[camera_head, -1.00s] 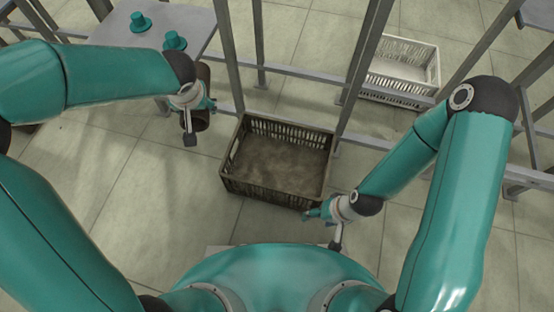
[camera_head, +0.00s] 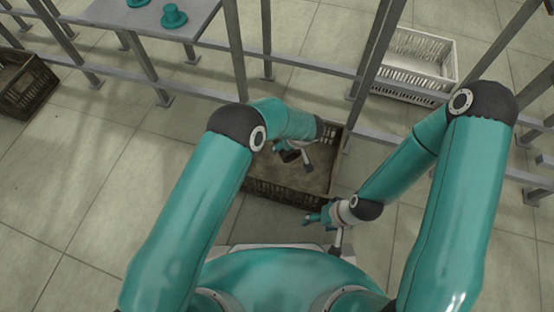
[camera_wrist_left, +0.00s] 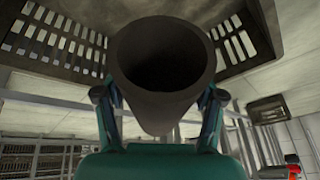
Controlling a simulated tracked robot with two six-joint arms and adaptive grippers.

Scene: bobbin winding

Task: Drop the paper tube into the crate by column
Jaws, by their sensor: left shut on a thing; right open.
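The paper tube (camera_wrist_left: 160,112) is dark brown and hollow. In the left wrist view its open end faces the camera, between the two fingers of my left gripper (camera_wrist_left: 160,100), which is shut on it. In the head view my left gripper (camera_head: 293,155) hangs over the dark slatted crate by the column (camera_head: 285,194), and my left forearm hides part of the crate; the tube cannot be made out there. The tube's height above the crate floor is unclear. My right gripper (camera_head: 321,231) is open and empty by the crate's near right corner.
A steel column (camera_head: 370,75) rises behind the crate. A white crate (camera_head: 447,68) stands beyond the rails at back right. Another dark crate (camera_head: 40,85) is at far left. A grey table (camera_head: 150,22) with teal pegs (camera_head: 173,16) is at back left. Open floor lies at left.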

